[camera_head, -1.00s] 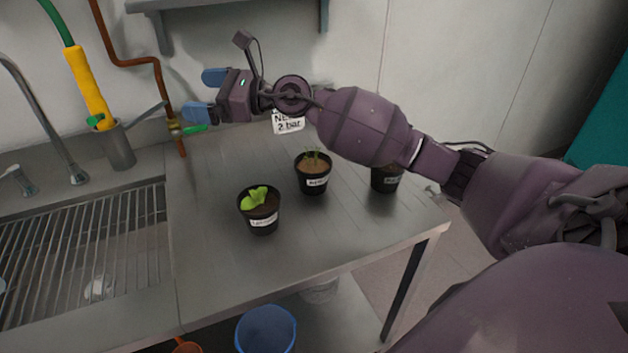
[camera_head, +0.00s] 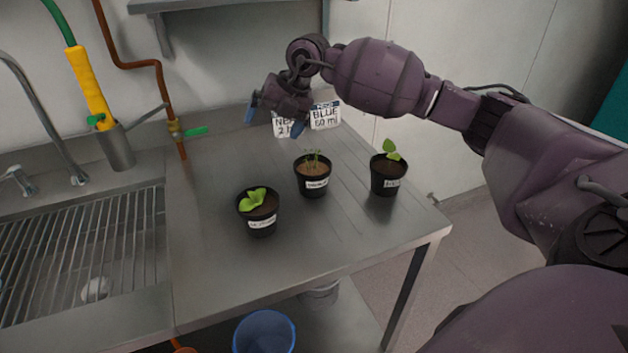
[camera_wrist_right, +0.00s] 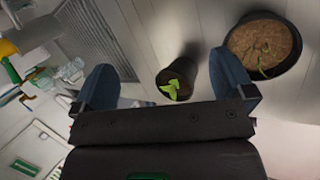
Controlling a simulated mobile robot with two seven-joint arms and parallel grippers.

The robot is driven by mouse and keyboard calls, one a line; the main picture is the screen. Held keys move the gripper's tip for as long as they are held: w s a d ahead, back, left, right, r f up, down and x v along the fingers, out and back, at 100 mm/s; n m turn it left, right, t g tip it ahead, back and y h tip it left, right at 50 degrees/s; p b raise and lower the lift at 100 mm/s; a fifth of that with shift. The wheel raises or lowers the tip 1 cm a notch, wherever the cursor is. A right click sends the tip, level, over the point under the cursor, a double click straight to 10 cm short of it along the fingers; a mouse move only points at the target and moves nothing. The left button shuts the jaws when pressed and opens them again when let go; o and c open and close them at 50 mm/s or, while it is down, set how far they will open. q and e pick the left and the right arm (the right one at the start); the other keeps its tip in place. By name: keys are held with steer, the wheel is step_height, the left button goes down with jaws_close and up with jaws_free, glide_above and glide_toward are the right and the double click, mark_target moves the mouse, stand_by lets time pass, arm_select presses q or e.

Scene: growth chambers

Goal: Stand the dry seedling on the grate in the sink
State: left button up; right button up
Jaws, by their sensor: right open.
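The middle pot (camera_head: 313,184) is black with a white label, pale brown dry-looking soil and thin sprouts. It stands upright on the steel counter and shows large at the right of the right wrist view (camera_wrist_right: 263,47). My right gripper (camera_head: 275,116) is open and empty, behind and above this pot, apart from it. In the wrist view the pot is beside the right finger, not between the fingers. The sink grate (camera_head: 110,245) of parallel bars lies at the left, with no pot on it. My left gripper is not in view.
A leafy pot with dark soil (camera_head: 260,222) stands front left of the middle pot, another (camera_head: 385,182) to its right. Two label cards (camera_head: 325,116) stand behind. A yellow-handled hose (camera_head: 90,88) and a tap (camera_head: 45,115) rise behind the sink.

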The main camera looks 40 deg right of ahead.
mark_target(313, 170)
steer(key=s+d+f+m+g+h, duration=0.1)
steer(key=m, duration=0.2)
steer(key=s+d+f+m+g+h, duration=0.1)
steer(key=s+d+m, duration=0.1)
steer(key=m, duration=0.2)
steer(key=s+d+m+g+h, duration=0.1)
steer(key=d+m, duration=0.1)
steer(key=m, duration=0.2)
steer(key=shift+s+d+f+g+h, duration=0.25)
steer(key=shift+s+f+g+h, duration=0.05)
steer(key=shift+f, duration=0.1)
steer(key=m, duration=0.1)
steer(key=s+m, duration=0.1)
steer(key=shift+d+m+g, duration=0.3)
steer(key=shift+m, duration=0.6)
steer(key=shift+f+b, duration=0.85)
steer(key=shift+f, duration=4.6)
steer(key=shift+c, duration=0.2)
steer(key=c, duration=0.8)
steer(key=shift+o, duration=0.2)
steer(key=shift+r, duration=0.15)
